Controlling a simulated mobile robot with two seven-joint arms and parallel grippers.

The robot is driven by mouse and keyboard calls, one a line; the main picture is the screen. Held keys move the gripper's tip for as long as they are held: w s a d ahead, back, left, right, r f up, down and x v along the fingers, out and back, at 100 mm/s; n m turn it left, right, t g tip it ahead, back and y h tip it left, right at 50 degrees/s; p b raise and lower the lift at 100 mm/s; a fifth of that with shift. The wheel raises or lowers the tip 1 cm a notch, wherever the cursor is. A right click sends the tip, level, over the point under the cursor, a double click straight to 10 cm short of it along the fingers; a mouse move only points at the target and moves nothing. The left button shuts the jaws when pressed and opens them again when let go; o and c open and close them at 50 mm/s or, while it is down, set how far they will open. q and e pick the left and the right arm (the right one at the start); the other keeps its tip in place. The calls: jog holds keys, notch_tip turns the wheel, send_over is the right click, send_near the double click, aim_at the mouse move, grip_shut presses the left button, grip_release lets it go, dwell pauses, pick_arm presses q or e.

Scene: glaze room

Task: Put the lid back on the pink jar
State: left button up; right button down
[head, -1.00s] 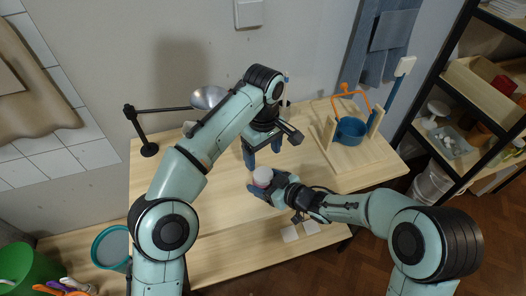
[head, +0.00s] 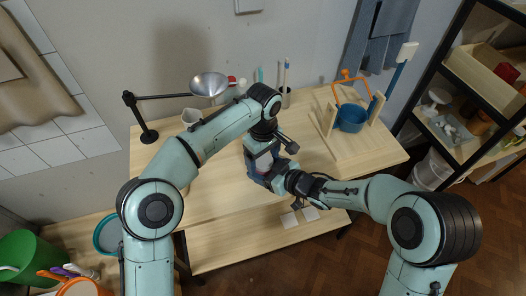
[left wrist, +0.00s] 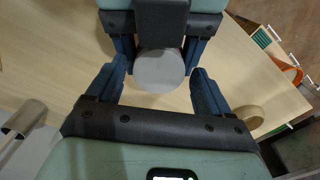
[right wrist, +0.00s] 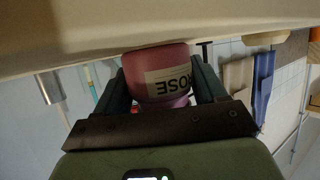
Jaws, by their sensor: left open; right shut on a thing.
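The pink jar (right wrist: 160,72), with a white label reading ROSE, is held between the fingers of my right gripper (right wrist: 158,80), above the table. The label is upside down in the right wrist view. My left gripper (left wrist: 158,72) is open, with its fingers pointing down on either side of a pale grey round top (left wrist: 160,68) at the jar. I cannot tell whether this disc is a lid or the jar's own top, or whether the fingers touch it. In the head view both grippers meet near the middle of the table and mostly hide the jar.
The wooden table (head: 215,205) has free room at the front and left. A blue pot (head: 351,118) with an orange handle stands at the right. A lamp (head: 209,84) and a brush holder (head: 286,97) are at the back.

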pick_arm(q)
jog(key=c, duration=1.1)
jog(key=m, duration=0.6)
jog(key=shift+m, duration=0.3)
jog(key=o, duration=1.2)
jog(key=shift+d, duration=0.1)
jog(key=shift+r, duration=0.1)
